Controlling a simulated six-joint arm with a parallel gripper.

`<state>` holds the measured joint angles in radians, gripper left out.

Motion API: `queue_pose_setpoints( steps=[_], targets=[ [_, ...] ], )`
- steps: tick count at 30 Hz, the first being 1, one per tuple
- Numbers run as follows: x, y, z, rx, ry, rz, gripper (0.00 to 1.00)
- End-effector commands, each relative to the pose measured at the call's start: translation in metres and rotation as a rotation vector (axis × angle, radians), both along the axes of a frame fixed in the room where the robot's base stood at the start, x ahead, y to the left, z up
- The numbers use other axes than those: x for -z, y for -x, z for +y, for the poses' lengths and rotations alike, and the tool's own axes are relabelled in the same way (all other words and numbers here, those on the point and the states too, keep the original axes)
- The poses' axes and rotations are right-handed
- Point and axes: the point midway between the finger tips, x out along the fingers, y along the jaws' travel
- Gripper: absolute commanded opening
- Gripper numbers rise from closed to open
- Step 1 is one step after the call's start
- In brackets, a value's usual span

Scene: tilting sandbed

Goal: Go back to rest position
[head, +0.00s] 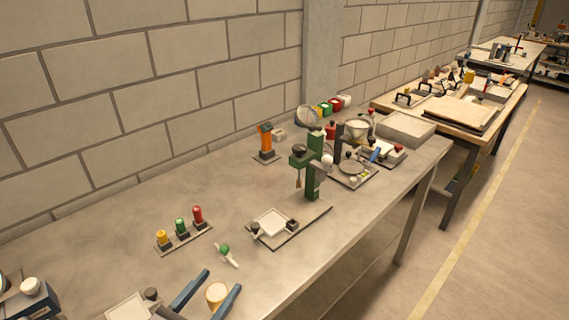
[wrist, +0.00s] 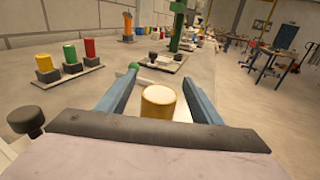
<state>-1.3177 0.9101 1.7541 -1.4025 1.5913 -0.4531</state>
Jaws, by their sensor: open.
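My gripper (head: 213,287) is open at the front of the grey bench, with its two blue fingers spread apart. It also shows in the wrist view (wrist: 160,92). A yellow-tan cylinder with a pale top (wrist: 158,104) appears between the fingers in the wrist view, with a gap on each side. In the head view the cylinder (head: 216,294) also shows near the fingers. I cannot tell whether it rests on the bench or belongs to my wrist.
A strip with yellow, green and red knobs (head: 182,238) stands left of centre. A green-knobbed lever (head: 225,251) lies beyond my fingers. A green post (head: 313,175) rises from a plate with a white tray (head: 269,222). Bare bench (head: 330,250) lies right.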

Motion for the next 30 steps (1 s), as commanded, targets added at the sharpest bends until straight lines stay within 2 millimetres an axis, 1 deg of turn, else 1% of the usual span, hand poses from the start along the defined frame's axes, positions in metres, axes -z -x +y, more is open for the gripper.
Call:
queue_pose_setpoints(
  steps=[1,2,3,5,6,8,9,11,12,14,15,17,18,22,24,26,30],
  targets=[
    [-0.002,-0.016,-0.020,0.070,-0.030,0.021,0.59],
    [-0.003,-0.022,-0.033,0.110,-0.051,0.040,0.59],
    [-0.003,-0.026,-0.053,0.167,-0.082,0.066,0.59],
    [-0.002,-0.030,-0.081,0.254,-0.138,0.103,0.59],
    [0.000,-0.031,-0.102,0.320,-0.180,0.126,0.59],
    [0.003,-0.029,-0.137,0.432,-0.259,0.162,0.59],
    [0.005,-0.026,-0.162,0.522,-0.322,0.185,0.59],
    [0.008,-0.015,-0.199,0.666,-0.434,0.213,0.59],
    [0.012,-0.006,-0.221,0.765,-0.515,0.226,0.59],
    [0.016,0.012,-0.249,0.911,-0.640,0.234,0.59],
    [0.019,0.024,-0.265,1.009,-0.729,0.231,0.59],
    [0.022,0.043,-0.283,1.153,-0.864,0.216,0.59],
    [0.024,0.056,-0.292,1.247,-0.956,0.197,0.59],
    [0.028,0.090,-0.308,1.536,-1.263,0.090,0.59],
    [0.028,0.102,-0.311,1.669,-1.420,0.010,0.59],
    [0.027,0.110,-0.311,1.767,-1.540,-0.066,0.59],
    [0.024,0.116,-0.312,1.927,-1.762,-0.233,0.59]
  ],
)
